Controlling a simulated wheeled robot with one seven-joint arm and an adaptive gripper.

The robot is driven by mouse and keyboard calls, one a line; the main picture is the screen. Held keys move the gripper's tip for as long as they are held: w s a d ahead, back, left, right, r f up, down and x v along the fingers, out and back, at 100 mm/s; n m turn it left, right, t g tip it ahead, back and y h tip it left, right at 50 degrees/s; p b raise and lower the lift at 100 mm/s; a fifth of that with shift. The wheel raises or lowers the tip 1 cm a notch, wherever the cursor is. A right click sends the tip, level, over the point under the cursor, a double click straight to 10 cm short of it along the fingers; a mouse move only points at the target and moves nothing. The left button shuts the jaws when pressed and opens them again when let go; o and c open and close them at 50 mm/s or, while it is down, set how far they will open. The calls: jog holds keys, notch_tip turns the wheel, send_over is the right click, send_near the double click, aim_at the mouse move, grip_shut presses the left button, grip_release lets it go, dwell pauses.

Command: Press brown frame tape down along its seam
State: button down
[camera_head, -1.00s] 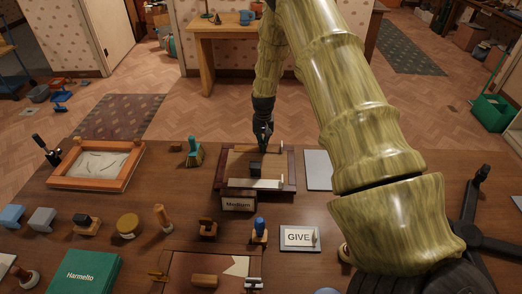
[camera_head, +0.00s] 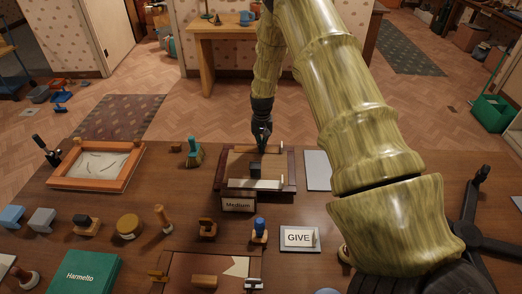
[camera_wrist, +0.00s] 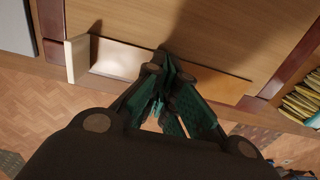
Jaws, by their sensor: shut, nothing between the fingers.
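A dark reddish-brown wooden frame (camera_head: 290,172) lies on the table behind a small "Medium" sign. A tan-brown strip, which looks like the frame tape (camera_wrist: 218,86), runs along the frame's far side in the wrist view. A paler section and an upright cream piece (camera_wrist: 77,59) are at its left end there. My gripper (camera_head: 263,149) is shut and empty, pointing down at the frame's far edge. In the wrist view its fingertips (camera_wrist: 164,50) are over or at the strip. I cannot tell whether they touch it. The fingers hide part of the strip.
The "Medium" sign (camera_head: 238,204) stands in front. A teal-handled brush (camera_head: 193,152) is to the left, a grey panel (camera_head: 317,170) close on the right. Stamps and a "GIVE" card (camera_head: 299,238) crowd the near table.

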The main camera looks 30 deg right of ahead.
jog(key=shift+w+a+r, duration=0.1)
jog(key=shift+w+a, duration=0.15)
jog(key=shift+a, duration=0.05)
jog(key=shift+r+p, duration=0.45)
jog(key=shift+r, duration=0.25)
notch_tip(320, 180, up, 7)
jog(key=p, duration=0.3)
jog(key=shift+p, duration=0.4)
jog(key=shift+f, duration=0.15)
dwell(0.4)
